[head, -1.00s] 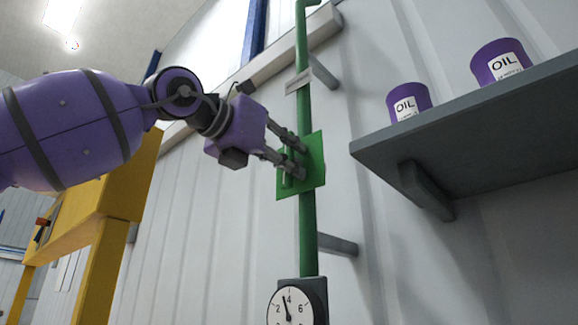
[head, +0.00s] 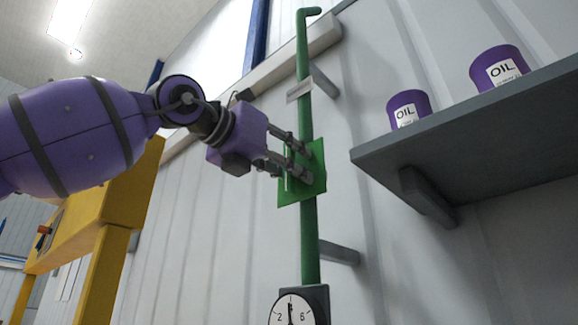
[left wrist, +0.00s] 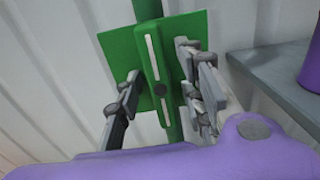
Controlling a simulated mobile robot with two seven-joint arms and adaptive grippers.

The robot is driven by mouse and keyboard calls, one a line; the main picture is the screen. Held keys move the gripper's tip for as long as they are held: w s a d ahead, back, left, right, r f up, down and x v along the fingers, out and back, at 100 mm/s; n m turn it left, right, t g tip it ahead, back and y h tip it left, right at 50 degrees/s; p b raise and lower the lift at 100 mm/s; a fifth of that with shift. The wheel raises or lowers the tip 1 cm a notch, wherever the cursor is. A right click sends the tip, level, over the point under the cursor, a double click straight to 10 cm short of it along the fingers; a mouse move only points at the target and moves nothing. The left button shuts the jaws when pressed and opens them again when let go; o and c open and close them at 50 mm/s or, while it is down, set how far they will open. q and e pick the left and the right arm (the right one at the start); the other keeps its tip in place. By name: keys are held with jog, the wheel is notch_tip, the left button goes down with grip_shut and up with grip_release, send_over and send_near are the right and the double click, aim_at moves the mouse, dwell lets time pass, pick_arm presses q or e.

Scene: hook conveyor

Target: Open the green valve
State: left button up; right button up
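The green valve is a square green plate (head: 316,160) on an upright green pipe (head: 309,240). In the left wrist view the plate (left wrist: 122,55) carries a green bar handle (left wrist: 154,62) with white stripes and a dark round pivot. The handle lies roughly along the pipe. My left gripper (head: 296,160) is at the plate, coming from the left. In the left wrist view its two fingers (left wrist: 160,98) stand apart on either side of the handle, with gaps showing. Whether a fingertip touches the plate is unclear. My right gripper is not in view.
A round dial gauge (head: 278,311) sits on the pipe below the valve, cut off by the frame. A grey shelf (head: 480,140) with two purple OIL cans (head: 408,108) juts out at right. A yellow frame (head: 88,220) stands at left. The pale wall is behind.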

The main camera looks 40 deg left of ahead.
pick_arm(q)
jog(key=s+a, duration=0.1)
jog(key=s, duration=1.1)
dwell(0.5)
